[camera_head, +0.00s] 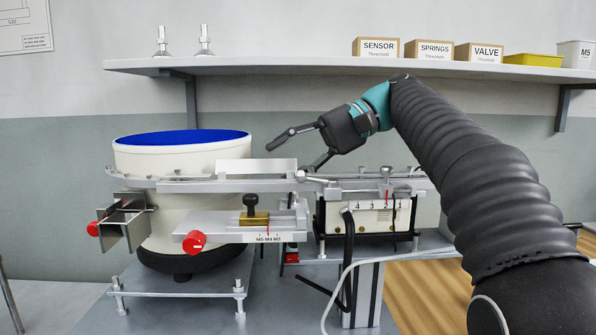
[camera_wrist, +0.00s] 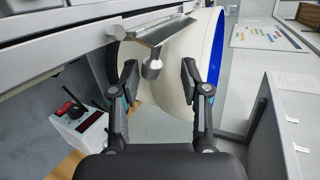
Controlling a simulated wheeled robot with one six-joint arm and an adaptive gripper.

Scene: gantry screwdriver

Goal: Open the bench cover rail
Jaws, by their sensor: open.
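A long silver rail (camera_head: 230,185) runs across the front of the white bowl at bench height. It also shows in the wrist view (camera_wrist: 60,62), crossing the upper left. A pale metal plate (camera_head: 256,167) stands along the rail. A small metal knob (camera_head: 301,176) sits near the plate's right end; in the wrist view a round-ended metal knob (camera_wrist: 152,69) hangs from a bracket. My gripper (camera_head: 290,157) is open and empty above the rail. In the wrist view its fingers (camera_wrist: 160,73) are on either side of the knob, with gaps showing. I cannot tell the exact depth between them.
The white bowl (camera_head: 160,160) with a blue inside stands behind the rail. A control box (camera_head: 365,217) with a dial scale is below right. A red-knobbed slide (camera_head: 250,230) juts forward. A shelf (camera_head: 320,67) with labelled boxes spans the wall above.

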